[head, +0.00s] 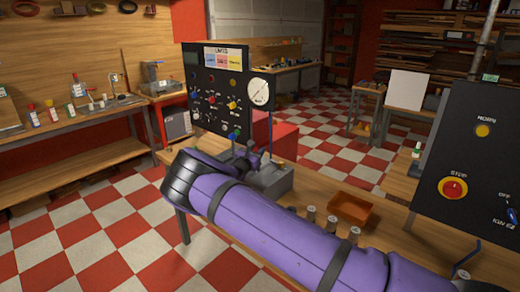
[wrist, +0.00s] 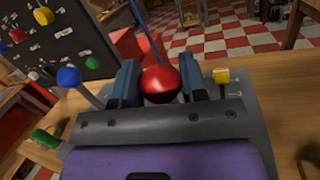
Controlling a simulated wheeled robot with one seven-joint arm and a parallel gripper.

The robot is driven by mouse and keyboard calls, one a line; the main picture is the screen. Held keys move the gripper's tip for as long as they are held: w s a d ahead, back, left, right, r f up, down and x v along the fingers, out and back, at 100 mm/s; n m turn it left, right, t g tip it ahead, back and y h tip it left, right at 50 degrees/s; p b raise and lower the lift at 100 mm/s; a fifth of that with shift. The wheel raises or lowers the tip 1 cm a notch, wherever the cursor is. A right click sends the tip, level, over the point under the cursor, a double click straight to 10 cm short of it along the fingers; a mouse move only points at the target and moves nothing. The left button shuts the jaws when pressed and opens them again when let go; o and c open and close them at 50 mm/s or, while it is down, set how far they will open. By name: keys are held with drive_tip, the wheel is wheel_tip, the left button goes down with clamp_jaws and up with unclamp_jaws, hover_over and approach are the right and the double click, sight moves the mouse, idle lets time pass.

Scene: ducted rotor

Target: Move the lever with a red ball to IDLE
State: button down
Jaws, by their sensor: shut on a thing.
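The red ball (wrist: 160,84) of the lever shows in the wrist view between the two fingers of my gripper (wrist: 160,80). The fingers are shut on it, one on each side. The lever's shaft is hidden behind the gripper body. The ball sits over a grey lever box (wrist: 242,110), which also carries a blue-ball lever (wrist: 70,78) to the left and a yellow knob (wrist: 221,76) to the right. In the head view the grey lever box (head: 272,182) stands on the bench, partly behind my purple arm, and the red ball is hidden. I cannot read any IDLE mark.
A black upright panel (head: 206,125) with knobs stands behind the lever box. A green handle (wrist: 46,138) is at lower left in the wrist view. An orange tray (head: 350,209) and several small cylinders are on the bench right of my arm. A black STOP panel (head: 440,160) stands at right.

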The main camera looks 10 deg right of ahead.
drive_tip(key=s+a, duration=0.1)
drive_tip(key=s+a+f+t+h, duration=0.1)
drive_tip(key=a, duration=0.1)
drive_tip(key=s+a+t, duration=0.1)
drive_tip(key=shift+s+a+f+n+h, duration=0.1)
drive_tip(key=shift+a+f+n+h, duration=0.2)
drive_tip(key=shift+n, duration=0.1)
drive_tip(key=shift+v, duration=1)
drive_tip(key=shift+f, duration=0.25)
drive_tip(key=c, duration=0.8)
unclamp_jaws()
drive_tip(key=shift+a, duration=0.1)
drive_tip(key=shift+o, duration=0.6)
drive_tip(key=shift+r, duration=0.1)
drive_tip(key=v, duration=1)
drive_tip(key=shift+s+f, duration=0.2)
drive_tip(key=shift+s, duration=0.05)
drive_tip(key=shift+a, duration=0.1)
